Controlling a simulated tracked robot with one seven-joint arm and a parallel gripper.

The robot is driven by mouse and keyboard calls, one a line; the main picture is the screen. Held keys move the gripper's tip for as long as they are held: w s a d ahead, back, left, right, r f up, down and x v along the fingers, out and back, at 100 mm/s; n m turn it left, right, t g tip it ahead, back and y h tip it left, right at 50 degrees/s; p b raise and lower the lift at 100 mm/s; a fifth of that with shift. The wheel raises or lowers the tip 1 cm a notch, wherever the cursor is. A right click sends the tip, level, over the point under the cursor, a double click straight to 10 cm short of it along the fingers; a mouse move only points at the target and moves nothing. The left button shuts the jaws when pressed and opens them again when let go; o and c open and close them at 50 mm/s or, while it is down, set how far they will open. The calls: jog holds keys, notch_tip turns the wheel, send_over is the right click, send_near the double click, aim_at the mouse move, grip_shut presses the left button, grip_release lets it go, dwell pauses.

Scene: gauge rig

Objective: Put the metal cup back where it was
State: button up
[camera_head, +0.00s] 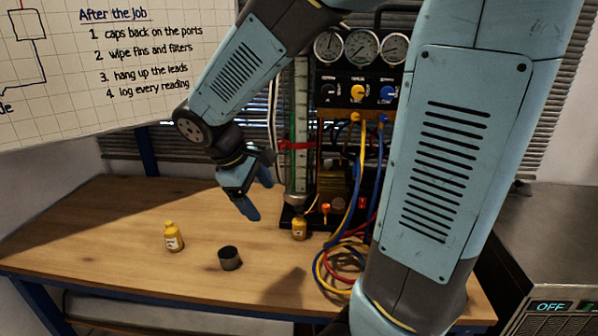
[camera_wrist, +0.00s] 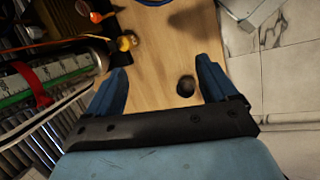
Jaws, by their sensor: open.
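The metal cup (camera_head: 229,258), small and dark grey, stands on the wooden bench left of centre in the head view. It appears to be the dark round thing (camera_wrist: 186,86) in the wrist view, between the lines of my fingers and nearer the right one. My gripper (camera_head: 257,197) has blue fingers and hangs above the bench, beyond the cup and apart from it. In the wrist view its fingers (camera_wrist: 161,66) are spread wide with nothing between them.
Coiled hoses (camera_head: 340,262) lie on the bench (camera_head: 120,222) to the right. A whiteboard (camera_head: 120,60) hangs upper left. Bare wood surrounds the cup.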

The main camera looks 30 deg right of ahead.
jog(key=s+d+r+m+t+y, duration=0.4)
jog(key=s+r+m+t, duration=0.1)
jog(key=s+r+m, duration=0.4)
jog(key=shift+s+d+y, duration=0.15)
jog(key=shift+s+y, duration=0.25)
jog(key=shift+s, duration=0.35)
jog(key=shift+r, duration=0.1)
dwell(0.5)
